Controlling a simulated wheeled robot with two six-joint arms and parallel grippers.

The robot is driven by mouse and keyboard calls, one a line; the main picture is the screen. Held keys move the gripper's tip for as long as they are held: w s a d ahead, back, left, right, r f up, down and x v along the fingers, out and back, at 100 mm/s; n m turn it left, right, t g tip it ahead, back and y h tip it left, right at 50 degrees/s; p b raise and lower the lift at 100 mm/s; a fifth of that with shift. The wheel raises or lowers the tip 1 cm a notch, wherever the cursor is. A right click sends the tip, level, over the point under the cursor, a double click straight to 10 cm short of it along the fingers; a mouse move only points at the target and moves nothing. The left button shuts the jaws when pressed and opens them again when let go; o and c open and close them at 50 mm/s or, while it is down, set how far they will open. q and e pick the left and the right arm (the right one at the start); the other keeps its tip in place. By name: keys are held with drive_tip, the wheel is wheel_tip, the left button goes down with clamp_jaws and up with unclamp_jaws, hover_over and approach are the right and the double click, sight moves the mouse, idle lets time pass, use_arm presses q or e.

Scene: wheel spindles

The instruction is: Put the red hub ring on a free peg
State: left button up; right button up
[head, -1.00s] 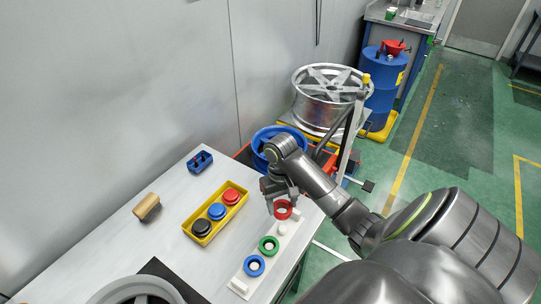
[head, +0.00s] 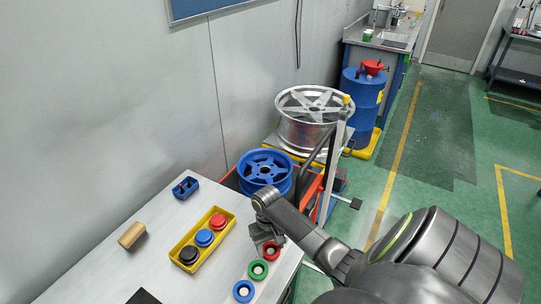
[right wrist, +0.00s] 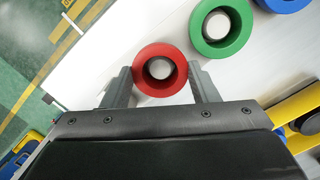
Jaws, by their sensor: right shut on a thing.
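The red hub ring (head: 271,251) sits at the right end of the row of rings in the head view, beside the green ring (head: 258,270) and the blue ring (head: 243,292). In the right wrist view the red ring (right wrist: 149,87) is around a pale peg (right wrist: 160,68) on the white peg board (right wrist: 120,40). Whether it rests fully on the board I cannot tell. My right gripper (right wrist: 160,80) is shut on the red ring, one finger on each side. In the head view my right gripper (head: 268,243) partly covers the ring. My left gripper is not in view.
A yellow tray (head: 177,259) with red, blue and black round pieces stands left of the rings. A wooden block (head: 132,235) and a blue holder (head: 186,187) lie further left. A blue wheel (head: 265,167) and a silver wheel (head: 310,105) stand beyond the table.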

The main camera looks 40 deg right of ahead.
sight(269, 248)
drive_tip(key=shift+f, duration=0.15)
drive_tip(key=o, duration=1)
drive_tip(key=shift+c, duration=0.2)
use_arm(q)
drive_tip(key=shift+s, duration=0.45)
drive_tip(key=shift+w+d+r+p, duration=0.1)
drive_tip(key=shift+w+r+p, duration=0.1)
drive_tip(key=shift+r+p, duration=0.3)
use_arm(e)
wheel_tip(269, 248, up, 12)
drive_tip(key=w, duration=0.1)
drive_tip(key=shift+w+d+r, duration=0.2)
drive_tip(key=shift+f, duration=0.15)
